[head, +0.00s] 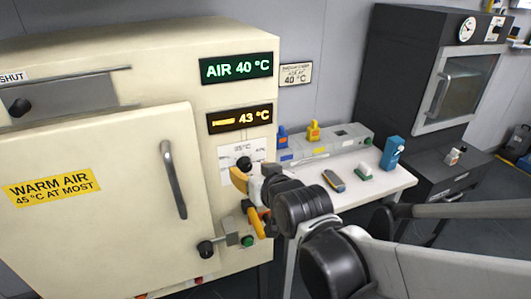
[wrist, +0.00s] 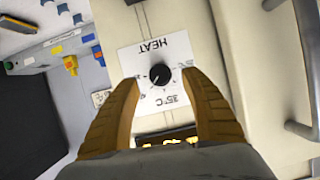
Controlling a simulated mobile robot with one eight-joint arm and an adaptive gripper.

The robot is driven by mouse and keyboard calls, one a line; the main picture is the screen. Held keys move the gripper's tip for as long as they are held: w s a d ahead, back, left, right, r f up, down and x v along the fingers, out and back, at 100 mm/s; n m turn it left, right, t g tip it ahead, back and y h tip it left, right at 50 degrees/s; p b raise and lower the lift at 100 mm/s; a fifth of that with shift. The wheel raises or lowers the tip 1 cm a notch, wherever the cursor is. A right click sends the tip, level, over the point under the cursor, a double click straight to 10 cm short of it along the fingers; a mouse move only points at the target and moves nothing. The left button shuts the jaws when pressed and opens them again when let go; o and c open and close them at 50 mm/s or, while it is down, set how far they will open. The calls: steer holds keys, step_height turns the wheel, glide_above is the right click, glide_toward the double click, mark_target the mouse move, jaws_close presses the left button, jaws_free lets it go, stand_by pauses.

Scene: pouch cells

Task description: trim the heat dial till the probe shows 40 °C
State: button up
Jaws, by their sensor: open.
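The black heat dial (wrist: 159,75) sits on a white card marked HEAT and 35 °C, upside down in the wrist view. In the head view the dial (head: 243,163) is partly hidden behind my gripper (head: 246,198). My gripper is open, and its two yellow fingers stand either side of the dial in the wrist view (wrist: 159,79), with gaps between. I cannot tell how far the fingertips are from the panel. A green display (head: 236,68) reads AIR 40 °C. An amber display (head: 239,118) below it reads 43 °C beside a bar-like icon; no probe is identifiable.
The cream cabinet's door (head: 100,210), labelled WARM AIR 45 °C AT MOST, is left of the dial, with a long handle (head: 173,180). A green button (head: 247,241) is below. A white bench (head: 385,185) with small items stands right. A wall card (head: 295,74) reads 40 °C.

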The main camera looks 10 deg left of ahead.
mark_target(246, 167)
steer(key=shift+b+x, duration=0.55)
steer(key=shift+x, duration=1.45)
steer(key=shift+d, duration=0.1)
jaws_close()
